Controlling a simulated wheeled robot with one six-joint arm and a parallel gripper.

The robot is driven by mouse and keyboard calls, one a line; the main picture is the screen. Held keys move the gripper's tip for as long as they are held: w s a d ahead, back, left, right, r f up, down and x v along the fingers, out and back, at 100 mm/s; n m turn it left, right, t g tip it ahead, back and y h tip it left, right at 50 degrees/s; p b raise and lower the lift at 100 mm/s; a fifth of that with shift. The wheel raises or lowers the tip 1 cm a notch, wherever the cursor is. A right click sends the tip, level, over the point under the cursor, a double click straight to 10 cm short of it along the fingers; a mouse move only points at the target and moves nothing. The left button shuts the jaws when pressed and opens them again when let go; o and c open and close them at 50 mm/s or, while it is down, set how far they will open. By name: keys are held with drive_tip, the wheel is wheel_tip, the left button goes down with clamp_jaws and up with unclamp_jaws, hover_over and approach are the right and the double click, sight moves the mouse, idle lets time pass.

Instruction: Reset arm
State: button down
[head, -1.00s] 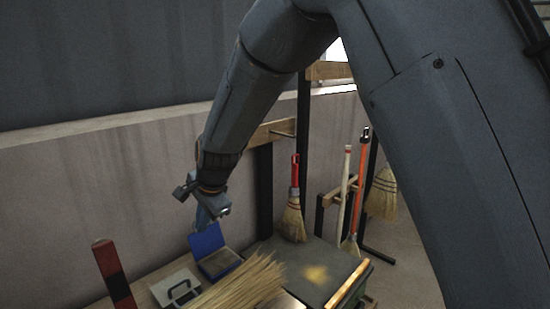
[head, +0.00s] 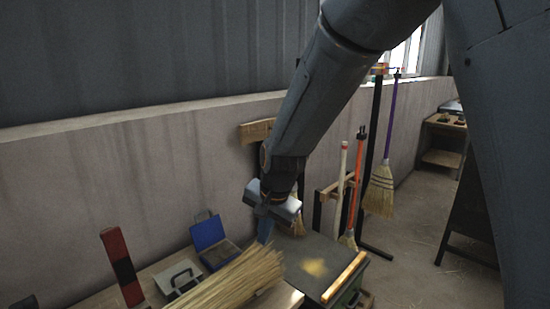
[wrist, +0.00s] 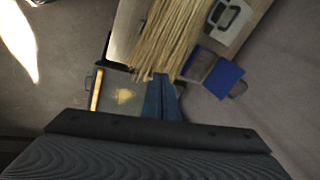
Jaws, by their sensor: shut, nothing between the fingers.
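My gripper (head: 264,232) points down in the head view, above the bench area, with its tip in front of the wall. In the wrist view its blue fingers (wrist: 161,98) are together, with nothing between them. A bundle of broom straw (head: 235,280) lies on the bench below and to the left of it. The straw also shows in the wrist view (wrist: 170,35), beyond the fingertips. I cannot tell the exact height of the fingers above it.
An open blue box (head: 210,232), a grey case (head: 178,278) and a red-and-black post (head: 121,268) are on the left. A dark-topped box (head: 310,258) with a wooden edge stands right of the straw. Brooms (head: 381,190) hang on a rack.

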drive_tip(key=s+d+f+n+g+h, duration=0.1)
drive_tip(key=s+d+f+n, duration=0.1)
drive_tip(key=s+d, duration=0.6)
drive_tip(key=s+d+f+n+h+b, duration=0.1)
drive_tip(key=s+d+f+n, duration=0.1)
drive_tip(key=s+d, duration=0.7)
drive_tip(key=d+n, duration=0.1)
drive_tip(key=d, duration=0.4)
drive_tip(key=shift+f+n+g, duration=0.15)
drive_tip(key=shift+n+g, duration=0.15)
drive_tip(key=shift+g, duration=0.1)
drive_tip(key=shift+w, duration=0.1)
